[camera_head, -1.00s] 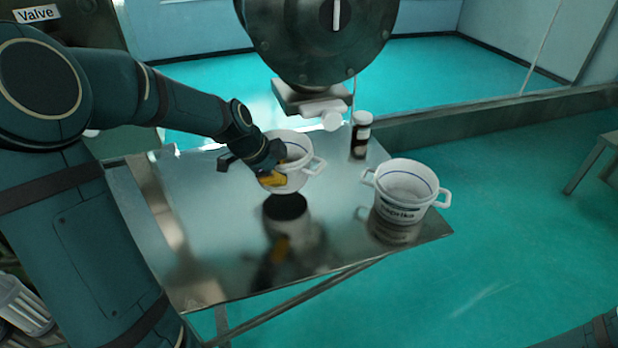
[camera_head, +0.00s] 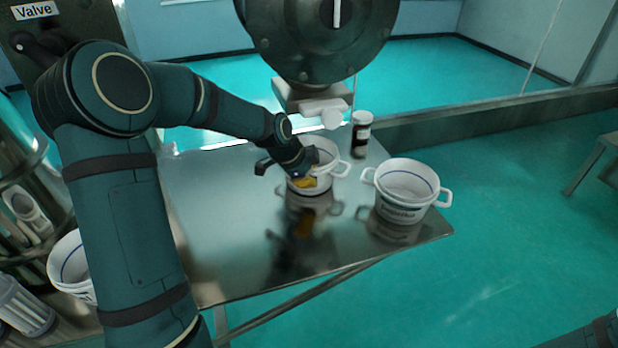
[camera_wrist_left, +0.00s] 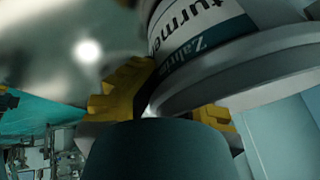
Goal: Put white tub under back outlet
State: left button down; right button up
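A white tub (camera_head: 326,157) with a handle stands low over the metal table, beneath the grey outlet (camera_head: 310,100) with its white spout end (camera_head: 332,118). My left gripper (camera_head: 306,182), with yellow fingertips, is shut on the tub's near left side and hides part of it. In the left wrist view, the tub's labelled wall and rim (camera_wrist_left: 235,70) lie between the yellow fingers (camera_wrist_left: 150,95). I cannot tell whether the tub's base touches the table. A second white tub (camera_head: 406,190) with two handles stands to the right. My right gripper is out of view.
A dark bottle with a white cap (camera_head: 361,135) stands close behind the held tub. The metal table (camera_head: 225,235) is bare at the front left. Another white tub (camera_head: 72,265) is at the lower left. The machine's dark drum (camera_head: 320,40) hangs above.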

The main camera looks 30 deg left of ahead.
pick_arm(q)
jog(key=shift+f, duration=0.15)
jog(key=c, duration=1.1)
grip_release()
jog(key=shift+c, duration=0.2)
jog(key=shift+r, duration=0.35)
jog(key=p+v, duration=0.1)
jog(key=v, duration=1)
jog(key=shift+s+r, duration=0.25)
jog(key=shift+a, duration=0.15)
